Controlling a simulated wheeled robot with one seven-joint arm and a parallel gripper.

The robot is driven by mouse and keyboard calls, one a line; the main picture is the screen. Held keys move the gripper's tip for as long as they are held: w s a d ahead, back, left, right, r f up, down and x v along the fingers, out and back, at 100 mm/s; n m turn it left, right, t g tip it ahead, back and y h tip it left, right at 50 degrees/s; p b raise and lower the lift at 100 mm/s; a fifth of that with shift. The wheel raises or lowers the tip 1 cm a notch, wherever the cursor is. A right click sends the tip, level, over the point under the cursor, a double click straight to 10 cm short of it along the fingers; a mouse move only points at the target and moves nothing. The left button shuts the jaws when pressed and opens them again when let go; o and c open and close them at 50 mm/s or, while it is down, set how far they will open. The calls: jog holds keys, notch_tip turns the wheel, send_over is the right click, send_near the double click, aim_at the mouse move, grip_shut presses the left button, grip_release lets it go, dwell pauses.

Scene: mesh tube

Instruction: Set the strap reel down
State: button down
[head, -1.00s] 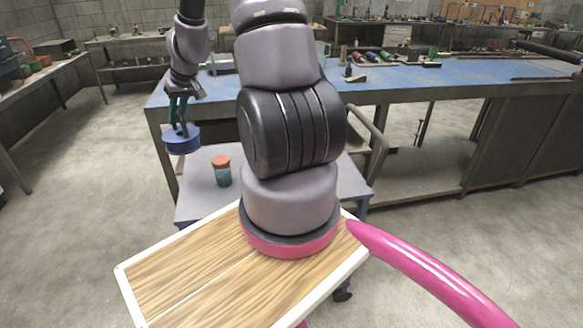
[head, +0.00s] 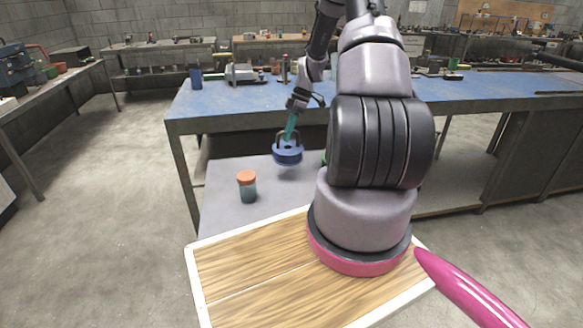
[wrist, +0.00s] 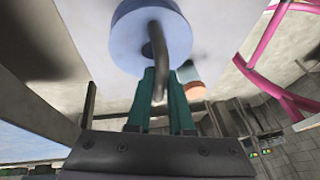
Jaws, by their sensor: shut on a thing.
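The strap reel (head: 287,155) is a blue disc with a dark looped handle. It hangs below my gripper (head: 290,134), above the grey table top (head: 230,213), with a gap under it. In the wrist view the reel (wrist: 125,42) is at the top centre, its handle between the green fingers of my gripper (wrist: 160,75). The gripper is shut on the handle. The reel's far side is hidden.
A jar with an orange lid (head: 247,186) stands on the grey top, left of and nearer than the reel. A green thing (head: 323,158) is mostly hidden behind my arm. A long blue workbench (head: 225,100) stands behind. The left front of the grey top is clear.

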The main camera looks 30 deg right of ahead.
aim_at(288, 144)
notch_tip(288, 144, down, 8)
jog(key=shift+a+r, duration=0.15)
jog(key=shift+r, duration=0.1)
jog(key=c, duration=0.8)
grip_release()
jog(key=shift+f, duration=0.1)
